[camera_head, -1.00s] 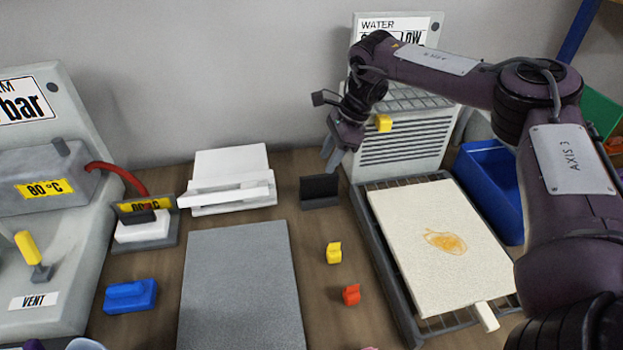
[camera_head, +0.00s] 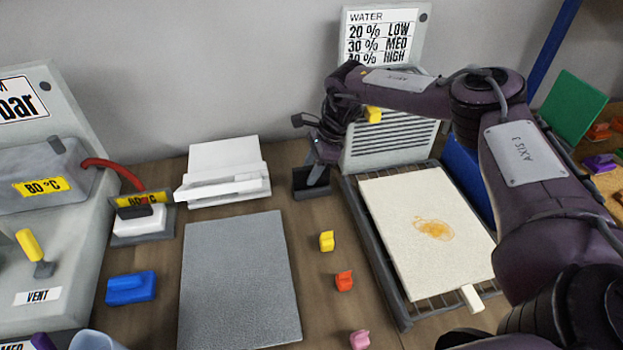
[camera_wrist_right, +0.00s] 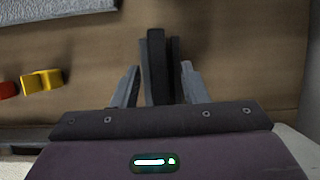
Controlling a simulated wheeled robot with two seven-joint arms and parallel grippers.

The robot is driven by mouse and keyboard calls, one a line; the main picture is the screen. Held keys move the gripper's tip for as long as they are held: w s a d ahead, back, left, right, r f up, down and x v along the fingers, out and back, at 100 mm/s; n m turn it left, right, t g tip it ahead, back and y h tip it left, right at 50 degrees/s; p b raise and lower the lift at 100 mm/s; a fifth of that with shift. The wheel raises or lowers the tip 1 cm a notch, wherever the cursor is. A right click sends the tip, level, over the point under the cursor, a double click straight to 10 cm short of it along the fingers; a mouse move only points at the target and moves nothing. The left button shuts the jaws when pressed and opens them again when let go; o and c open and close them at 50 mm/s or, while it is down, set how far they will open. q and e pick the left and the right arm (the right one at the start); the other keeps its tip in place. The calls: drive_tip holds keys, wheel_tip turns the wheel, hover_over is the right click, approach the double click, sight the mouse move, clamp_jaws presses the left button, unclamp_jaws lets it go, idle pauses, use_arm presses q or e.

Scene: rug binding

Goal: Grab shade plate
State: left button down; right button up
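The dark upright plate (camera_head: 300,181), the one that fits the name shade plate, stands on the table left of the grey rack, partly hidden by my right gripper. In the right wrist view the plate (camera_wrist_right: 157,62) shows edge-on between the two fingers. My right gripper (camera_head: 318,176) reaches down to it from above; in the wrist view the gripper (camera_wrist_right: 159,85) is open, one finger on each side, with gaps visible. I cannot tell how deep the fingertips reach. My left gripper is not in view.
The rack (camera_head: 402,318) holds a cream board (camera_head: 428,235) at right. A grey mat (camera_head: 240,275) lies left, with yellow (camera_head: 326,241), red (camera_head: 344,281) and pink (camera_head: 359,340) pieces beside it. A white stand (camera_head: 228,165) is near the plate.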

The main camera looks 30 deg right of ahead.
drive_tip(key=shift+f, duration=0.25)
idle(0.3)
drive_tip(key=shift+c, duration=0.3)
clamp_jaws()
